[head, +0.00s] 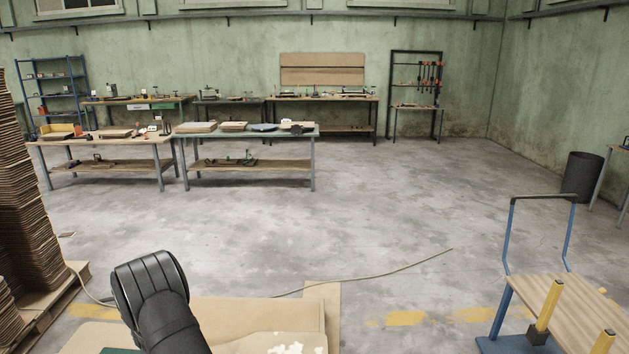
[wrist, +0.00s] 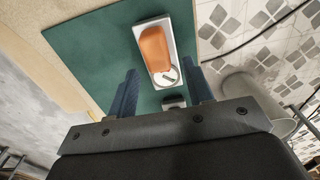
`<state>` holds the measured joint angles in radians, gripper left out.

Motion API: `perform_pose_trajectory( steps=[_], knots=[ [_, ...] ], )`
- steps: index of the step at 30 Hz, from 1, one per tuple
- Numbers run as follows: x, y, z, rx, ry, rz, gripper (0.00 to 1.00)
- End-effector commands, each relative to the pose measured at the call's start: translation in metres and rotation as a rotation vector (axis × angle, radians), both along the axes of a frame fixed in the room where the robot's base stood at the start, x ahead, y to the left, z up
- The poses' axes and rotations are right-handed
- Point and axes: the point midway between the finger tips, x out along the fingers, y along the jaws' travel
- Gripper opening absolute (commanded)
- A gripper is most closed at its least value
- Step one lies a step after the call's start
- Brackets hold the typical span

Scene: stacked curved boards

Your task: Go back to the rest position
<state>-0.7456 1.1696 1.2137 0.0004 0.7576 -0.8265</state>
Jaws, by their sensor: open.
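My gripper (wrist: 161,68) shows in the wrist view with its two dark blue fingers spread apart and nothing held between them. Beyond the fingertips, an orange-brown rounded block (wrist: 155,48) lies in a white tray (wrist: 174,42). A small white round piece with dark marks (wrist: 166,77) sits at the near end of the tray. The tray rests on a dark green mat (wrist: 100,50). In the head view, a black part of my arm rises at the bottom left, and my gripper does not show there.
Tall stacks of curved boards (head: 28,215) stand on a pallet at the left. A tan work surface (head: 255,312) lies at the bottom. A blue-framed cart (head: 575,290) with yellow posts stands at the right. Workbenches (head: 245,165) line the back; the grey floor between is mostly clear.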

Motion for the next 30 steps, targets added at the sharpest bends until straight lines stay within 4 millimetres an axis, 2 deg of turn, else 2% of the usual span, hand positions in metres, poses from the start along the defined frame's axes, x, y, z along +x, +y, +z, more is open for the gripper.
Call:
perform_pose_trajectory(
  steps=[5, 6, 23, 30],
  knots=[
    [0.000, 0.000, -0.028, -0.001, 0.001, 0.000, 0.47],
    [0.002, 0.001, -0.012, 0.004, -0.004, 0.000, 0.47],
    [0.001, 0.001, 0.099, 0.003, -0.003, 0.000, 0.47],
    [-0.001, -0.001, 0.048, -0.003, 0.003, 0.000, 0.47]
  ],
)
